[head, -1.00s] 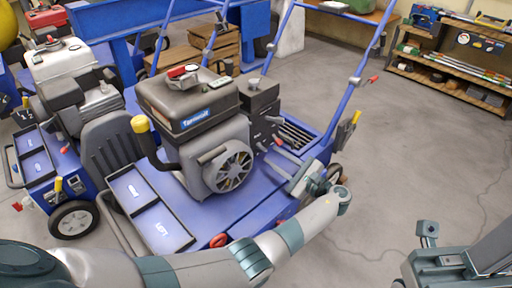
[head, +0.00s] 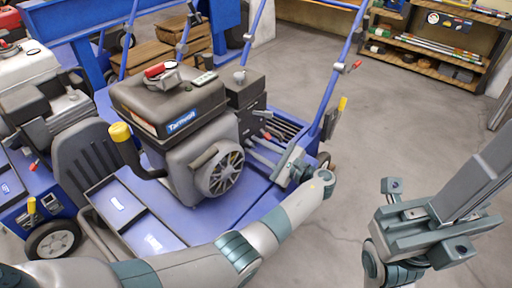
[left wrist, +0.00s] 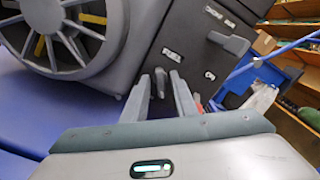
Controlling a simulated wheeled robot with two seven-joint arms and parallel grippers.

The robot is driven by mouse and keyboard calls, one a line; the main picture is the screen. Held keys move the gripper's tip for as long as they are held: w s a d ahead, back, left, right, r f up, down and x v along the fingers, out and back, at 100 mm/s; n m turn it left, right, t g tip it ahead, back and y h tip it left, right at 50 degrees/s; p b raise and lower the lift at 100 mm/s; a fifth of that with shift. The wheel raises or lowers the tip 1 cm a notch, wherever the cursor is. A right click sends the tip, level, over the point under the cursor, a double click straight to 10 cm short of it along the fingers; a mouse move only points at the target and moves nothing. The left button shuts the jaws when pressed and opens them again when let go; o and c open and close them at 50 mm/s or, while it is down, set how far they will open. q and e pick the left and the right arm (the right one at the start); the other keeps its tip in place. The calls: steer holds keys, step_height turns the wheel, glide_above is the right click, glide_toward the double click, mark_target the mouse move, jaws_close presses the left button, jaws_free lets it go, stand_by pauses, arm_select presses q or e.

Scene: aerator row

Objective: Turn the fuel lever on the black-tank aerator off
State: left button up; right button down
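The black-tank aerator (head: 165,205) stands in the middle of the head view, with a blue deck, a dark tank (head: 172,104) and a grey engine. In the left wrist view, the engine's side panel has a FUEL label and an ON mark. The dark fuel lever (left wrist: 160,83) shows below the FUEL label. My left gripper (head: 262,155) is at this panel beside the fan. In the left wrist view its two fingers (left wrist: 161,98) are apart, with the lever between them; contact cannot be told. My right gripper (head: 430,225) is at the lower right, away from the aerator.
Another aerator (head: 35,95) with a white tank stands close on the left. Blue handlebars (head: 338,75) rise behind the engine. A shelf (head: 430,50) stands at the back right. The floor (head: 375,115) between is clear.

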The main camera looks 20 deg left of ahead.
arm_select(q)
jaws_close()
steer(key=shift+n, duration=0.8)
steer(key=shift+o, duration=1.3)
jaws_free()
